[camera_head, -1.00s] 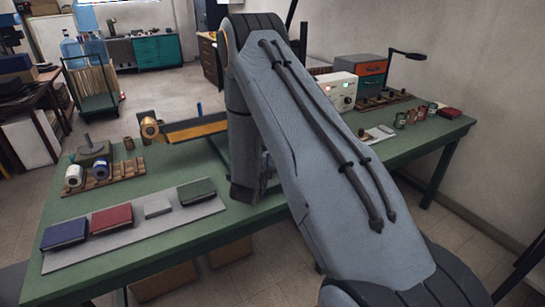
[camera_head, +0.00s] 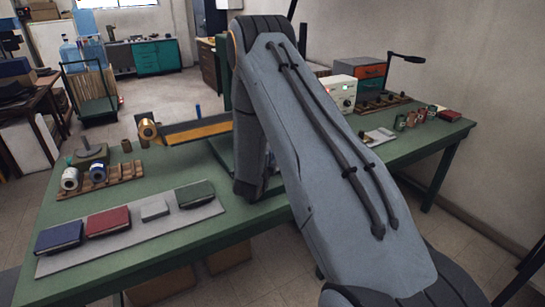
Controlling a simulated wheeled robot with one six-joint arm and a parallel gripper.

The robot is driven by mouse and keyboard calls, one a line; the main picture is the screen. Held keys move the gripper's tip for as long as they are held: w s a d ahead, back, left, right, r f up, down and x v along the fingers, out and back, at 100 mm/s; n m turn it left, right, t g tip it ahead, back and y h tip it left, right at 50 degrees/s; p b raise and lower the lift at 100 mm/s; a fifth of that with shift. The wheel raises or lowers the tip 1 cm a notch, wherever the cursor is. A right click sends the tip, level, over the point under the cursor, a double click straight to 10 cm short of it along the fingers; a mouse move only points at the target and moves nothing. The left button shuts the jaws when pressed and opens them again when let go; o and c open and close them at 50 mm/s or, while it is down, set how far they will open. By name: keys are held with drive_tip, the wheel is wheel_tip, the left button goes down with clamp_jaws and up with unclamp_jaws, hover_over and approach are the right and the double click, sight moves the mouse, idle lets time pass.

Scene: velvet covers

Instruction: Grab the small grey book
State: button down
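The small grey book (camera_head: 154,210) lies flat on a long grey board (camera_head: 130,239) at the front left of the green table. A red book (camera_head: 108,221) lies to its left and a dark green book (camera_head: 195,194) to its right. A dark blue book (camera_head: 59,237) lies at the board's left end. My arm stands to the right of the board and rises across the middle of the view. My gripper cannot be made out; it is hidden behind my arm or out of view.
Behind the board, a wooden rack (camera_head: 128,172) holds rolls, with a small stand (camera_head: 89,151) behind it. A brass-coloured cylinder (camera_head: 147,130) and a yellow-topped dark bar (camera_head: 197,131) are further back. Cups, a white instrument (camera_head: 338,91) and a lamp (camera_head: 406,58) stand at the right.

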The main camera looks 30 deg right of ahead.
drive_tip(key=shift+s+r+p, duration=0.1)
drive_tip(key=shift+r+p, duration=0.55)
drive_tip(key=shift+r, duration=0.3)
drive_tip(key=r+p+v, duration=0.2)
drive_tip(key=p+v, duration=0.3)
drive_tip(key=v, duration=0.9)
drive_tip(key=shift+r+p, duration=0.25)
drive_tip(key=shift+p, duration=0.15)
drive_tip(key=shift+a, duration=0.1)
